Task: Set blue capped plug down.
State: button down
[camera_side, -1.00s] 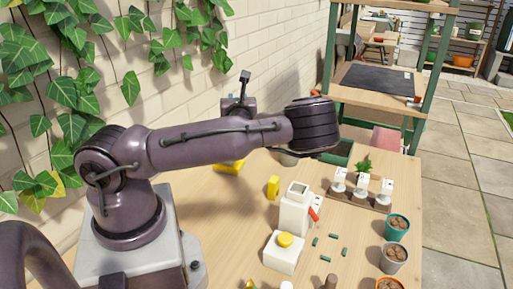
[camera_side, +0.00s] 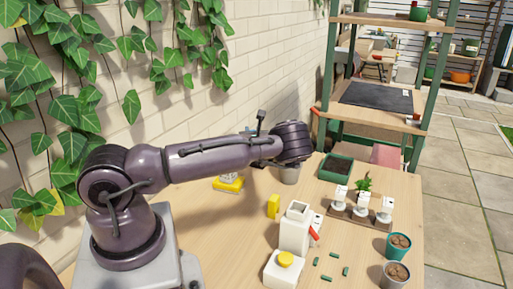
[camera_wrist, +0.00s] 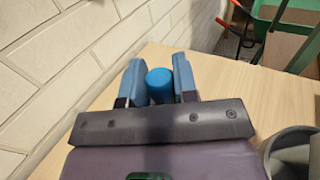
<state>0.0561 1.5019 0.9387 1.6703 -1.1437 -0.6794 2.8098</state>
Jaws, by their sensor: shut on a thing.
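In the wrist view, my gripper (camera_wrist: 160,82) is shut on the blue capped plug (camera_wrist: 160,88). The plug's round blue top shows between the two blue-grey fingers. Its lower part is hidden, so I cannot tell whether it touches the wooden table (camera_wrist: 225,85). In the side view, my wrist is over the far left part of the table near the wall, and the fingers and plug are hidden behind it.
A grey pot (camera_side: 289,174) stands close by my wrist, also at lower right in the wrist view (camera_wrist: 292,155). A green tray (camera_side: 336,179) lies beyond. The brick wall (camera_wrist: 60,50) borders the left.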

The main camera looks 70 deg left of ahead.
jog(key=shift+w+a+f, duration=0.35)
jog(key=shift+a+f, duration=0.05)
jog(key=shift+f, duration=0.7)
jog(key=shift+w+a+f, duration=0.35)
jog(key=shift+f, duration=0.7)
jog(key=shift+w+a+f, duration=0.35)
jog(key=shift+a+f, duration=0.05)
jog(key=shift+f, duration=0.7)
jog(key=shift+f, duration=0.65)
jog(key=c, duration=0.9)
grip_release()
